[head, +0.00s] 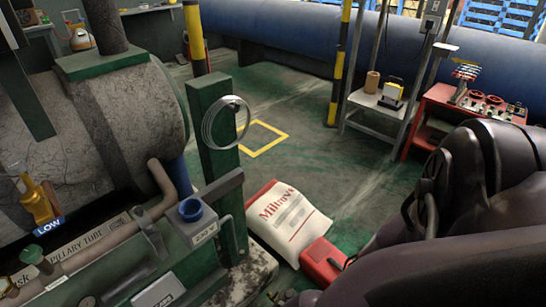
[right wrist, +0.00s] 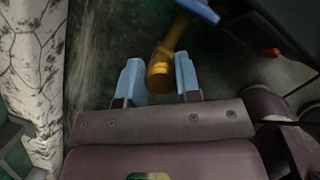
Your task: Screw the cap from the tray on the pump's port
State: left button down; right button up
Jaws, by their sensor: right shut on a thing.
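In the right wrist view, my right gripper (right wrist: 160,80) has pale blue fingertips, shut on a round brass-coloured piece that I take to be the cap (right wrist: 160,76). A brass-coloured stem (right wrist: 176,35) runs up from it toward a blue lever-like part (right wrist: 198,10); I cannot tell whether the cap and stem are joined or only line up. In the head view my dark right arm fills the lower right, and its fingertips are not seen. The pump, its port and the tray cannot be made out with certainty. My left gripper is not in view.
A white sack (head: 287,215) and red box (head: 321,262) lie on the floor. A red cart (head: 440,98) is at the right. The middle floor is open.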

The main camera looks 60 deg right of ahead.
jog(key=shift+m+g, duration=0.3)
jog(key=shift+m, duration=0.9)
jog(key=shift+a, duration=0.1)
jog(key=shift+m, duration=0.7)
jog(key=o, duration=0.5)
jog(key=shift+m+g, duration=0.3)
jog(key=shift+m, duration=0.1)
jog(key=o, duration=0.5)
jog(key=shift+s, duration=0.1)
